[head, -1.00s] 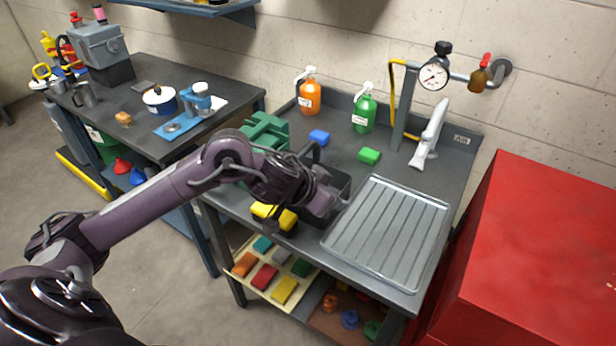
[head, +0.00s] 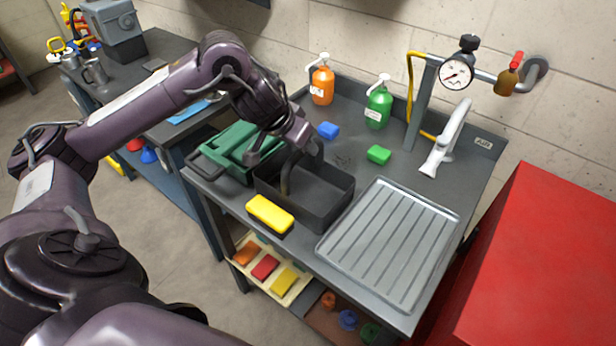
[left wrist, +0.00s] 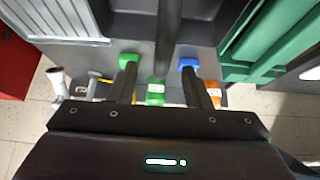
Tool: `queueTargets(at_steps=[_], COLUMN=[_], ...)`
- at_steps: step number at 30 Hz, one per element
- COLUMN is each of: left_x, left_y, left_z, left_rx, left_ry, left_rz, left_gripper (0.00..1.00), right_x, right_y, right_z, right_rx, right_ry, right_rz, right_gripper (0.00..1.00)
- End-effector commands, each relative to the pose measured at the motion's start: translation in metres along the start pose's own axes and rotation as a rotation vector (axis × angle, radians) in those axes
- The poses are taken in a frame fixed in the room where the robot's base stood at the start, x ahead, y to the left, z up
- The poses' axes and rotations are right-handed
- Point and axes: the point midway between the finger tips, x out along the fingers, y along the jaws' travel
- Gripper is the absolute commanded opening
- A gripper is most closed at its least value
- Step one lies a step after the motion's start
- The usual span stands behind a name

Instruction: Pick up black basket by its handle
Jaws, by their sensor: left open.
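The black basket (head: 325,205) stands on the grey bench, its handle (head: 318,152) raised above it. My left gripper (head: 279,150) is open, pointing down over the far left part of the basket, close to the handle and partly hiding it. In the left wrist view, the dark handle bar (left wrist: 168,38) lies between the lines of the two spread fingers (left wrist: 162,78), with a gap on each side. I cannot tell how deep the bar sits between the fingertips. My right gripper is out of view.
A green crate (head: 228,155) stands close left of the basket. A yellow sponge (head: 270,213) is in front. A ribbed drain tray (head: 390,240) lies to the right. A red cabinet (head: 545,260) stands at right.

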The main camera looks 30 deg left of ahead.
Motion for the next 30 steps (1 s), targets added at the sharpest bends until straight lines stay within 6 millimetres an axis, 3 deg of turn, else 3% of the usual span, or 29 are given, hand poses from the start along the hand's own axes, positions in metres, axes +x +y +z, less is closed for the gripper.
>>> queueTargets(at_steps=[6,9,14,21,30], left_x=[0.028,0.043,0.058,0.060,0.059], left_y=[-0.002,-0.002,-0.002,-0.003,-0.003], left_z=[0.004,0.006,0.006,0.006,0.006], left_rx=[-0.001,-0.001,0.001,0.003,0.002], left_ry=[-0.004,-0.002,-0.001,0.001,0.001], left_rz=[0.000,0.001,0.000,-0.001,-0.001], left_gripper=[0.44,0.44,0.44,0.44,0.05], right_x=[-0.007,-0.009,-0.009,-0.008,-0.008], right_y=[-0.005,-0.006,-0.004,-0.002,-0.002], right_z=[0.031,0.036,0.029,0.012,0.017], right_rx=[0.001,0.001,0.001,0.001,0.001], right_ry=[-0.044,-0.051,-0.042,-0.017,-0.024], right_rz=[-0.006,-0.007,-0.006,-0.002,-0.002], right_gripper=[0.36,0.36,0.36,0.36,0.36])
